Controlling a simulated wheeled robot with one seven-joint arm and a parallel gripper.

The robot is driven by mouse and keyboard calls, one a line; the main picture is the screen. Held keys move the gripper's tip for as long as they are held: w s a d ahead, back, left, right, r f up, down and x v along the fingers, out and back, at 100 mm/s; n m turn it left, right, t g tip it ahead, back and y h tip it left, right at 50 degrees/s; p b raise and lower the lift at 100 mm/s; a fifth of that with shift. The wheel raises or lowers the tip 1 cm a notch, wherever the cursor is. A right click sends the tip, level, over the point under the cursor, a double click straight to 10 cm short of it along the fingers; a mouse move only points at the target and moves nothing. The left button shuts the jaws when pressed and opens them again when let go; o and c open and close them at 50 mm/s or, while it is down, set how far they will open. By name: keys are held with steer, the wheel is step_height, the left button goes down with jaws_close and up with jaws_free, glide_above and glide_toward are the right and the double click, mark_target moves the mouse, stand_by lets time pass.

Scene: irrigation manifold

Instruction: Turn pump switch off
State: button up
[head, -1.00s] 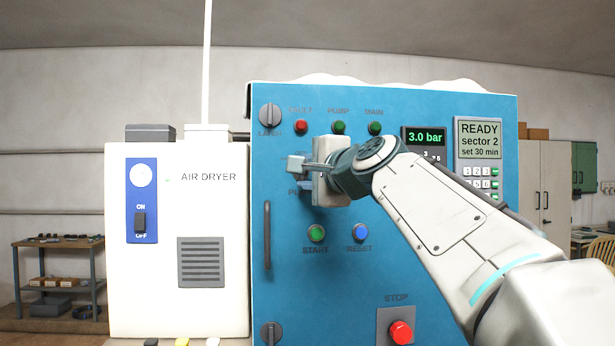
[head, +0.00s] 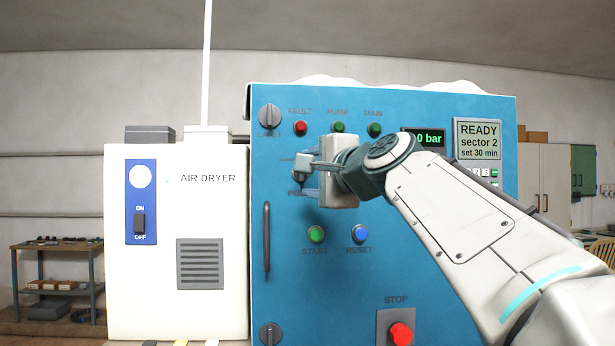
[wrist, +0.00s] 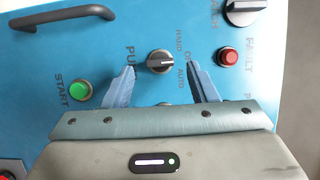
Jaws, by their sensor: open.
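The pump switch is a black rotary knob (wrist: 160,62) on the blue panel, marked HAND, OFF and AUTO. In the wrist view its bar lies about crosswise, with a pale pointer line toward the right, on the label side. Part of the lettering is hidden by a finger. My gripper (wrist: 162,68) is open, with one finger on each side of the knob and a gap to both. In the head view my gripper (head: 304,180) is in front of the panel, and its hand and fingers hide the knob.
The blue panel (head: 300,270) carries a red fault lamp (head: 301,128), a green start button (head: 316,234), a blue reset button (head: 360,234) and a red stop button (head: 401,333). A bar handle (head: 267,237) is at left. The white air dryer (head: 125,290) stands beside it.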

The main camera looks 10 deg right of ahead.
steer(key=b+v, duration=0.1)
steer(key=v, duration=1)
steer(key=shift+s+b, duration=0.25)
steer(key=shift+b, duration=0.15)
step_height(320, 180, down, 15)
steer(key=w+n+g+h+p, duration=0.1)
steer(key=w+n+g+h, duration=0.1)
steer(key=n+g, duration=0.15)
steer(key=s+d+f+n+g+h+p, duration=0.1)
steer(key=s+f+n+g, duration=0.2)
steer(key=f, duration=0.8)
steer(key=s+d+f+n+g+h+p, duration=0.1)
steer(key=s+f+n+g+h, duration=0.1)
steer(key=s+f, duration=0.5)
steer(key=s+d+f+n+g+h+p, duration=0.1)
steer(key=s+f+n+g, duration=0.4)
steer(key=f, duration=1.1)
steer(key=shift+s+h, duration=0.5)
steer(key=shift+s, duration=0.15)
